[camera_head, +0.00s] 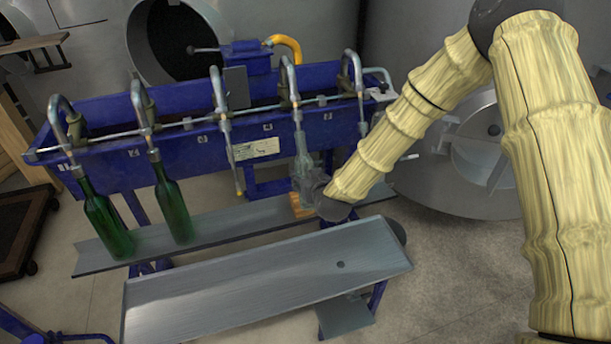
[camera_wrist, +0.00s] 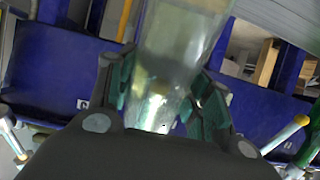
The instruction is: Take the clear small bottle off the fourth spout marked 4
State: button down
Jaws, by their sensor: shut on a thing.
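The clear small bottle (camera_head: 302,163) hangs upright below the fourth spout (camera_head: 291,85) from the left, with its neck in line with the spout tube. My gripper (camera_head: 313,189) is at the bottle's lower part, coming from the right. In the wrist view the clear bottle (camera_wrist: 178,50) stands between the two green-padded fingers of my gripper (camera_wrist: 162,92), which are shut on it. The fingers hide part of the bottle. I cannot tell whether its base touches the wooden block (camera_head: 299,208) below.
Green bottles (camera_head: 104,219) (camera_head: 171,202) hang at the first and second spouts. The third spout (camera_head: 239,183) and fifth spout (camera_head: 362,125) have no bottle. A grey rail (camera_head: 225,223) runs below, with a bare sloped metal tray (camera_head: 265,284) in front. The blue filler trough (camera_head: 190,147) stands behind.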

jog(key=shift+s+d+f+b, duration=0.6)
jog(key=shift+s+f+b, duration=1.45)
jog(key=shift+f, duration=1.95)
jog(key=shift+s+d+f+b, duration=0.55)
jog(key=shift+s+f+b, duration=1.4)
jog(key=shift+f, duration=2.05)
jog(key=p+v, duration=0.1)
jog(key=v, duration=0.5)
jog(key=shift+s+d+f, duration=0.2)
jog(key=shift+s+d, duration=0.05)
jog(key=shift+s, duration=0.05)
